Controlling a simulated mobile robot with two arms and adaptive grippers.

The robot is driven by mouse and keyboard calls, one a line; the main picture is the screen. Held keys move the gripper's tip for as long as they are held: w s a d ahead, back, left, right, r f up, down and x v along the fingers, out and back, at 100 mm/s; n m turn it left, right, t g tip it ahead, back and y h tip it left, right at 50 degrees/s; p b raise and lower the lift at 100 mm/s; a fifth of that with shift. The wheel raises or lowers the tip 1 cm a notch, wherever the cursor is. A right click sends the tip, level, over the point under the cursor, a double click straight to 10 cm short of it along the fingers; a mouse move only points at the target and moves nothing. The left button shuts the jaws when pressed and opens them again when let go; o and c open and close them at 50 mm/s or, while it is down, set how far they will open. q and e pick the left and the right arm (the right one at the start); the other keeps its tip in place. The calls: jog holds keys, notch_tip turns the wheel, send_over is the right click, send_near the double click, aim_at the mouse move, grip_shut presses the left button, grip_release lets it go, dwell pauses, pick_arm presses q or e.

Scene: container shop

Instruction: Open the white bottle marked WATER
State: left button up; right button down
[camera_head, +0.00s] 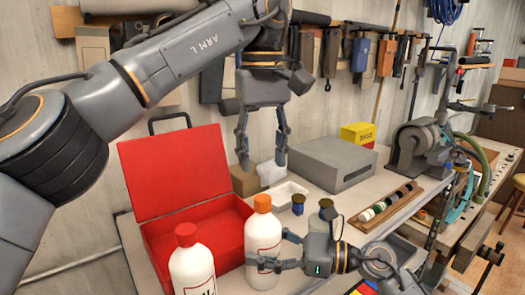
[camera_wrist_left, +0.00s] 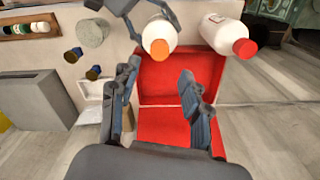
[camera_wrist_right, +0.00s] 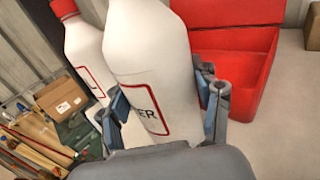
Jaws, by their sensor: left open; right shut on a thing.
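A white bottle with an orange cap (camera_head: 262,203) stands upright in front of the red box; its body (camera_head: 263,238) is between the fingers of my right gripper (camera_head: 280,249). In the right wrist view its red-framed label (camera_wrist_right: 150,108) shows the letters "ER"; the rest is hidden. My right gripper is shut on this bottle. The orange cap is on the bottle and also shows in the left wrist view (camera_wrist_left: 160,50). My left gripper (camera_head: 262,163) is open and empty, fingers pointing down, above and behind the cap, apart from it.
A second white bottle with a red cap (camera_head: 192,262) stands to the left. An open red toolbox (camera_head: 165,172) is behind both bottles. Small blue jars (camera_head: 298,205), a white tray (camera_head: 285,193) and a grey box (camera_head: 333,163) sit on the bench to the right.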

aim_at(263, 198)
pick_arm(q)
jog(key=m, duration=0.5)
jog(key=shift+f, duration=4.05)
jog(key=shift+c, duration=0.2)
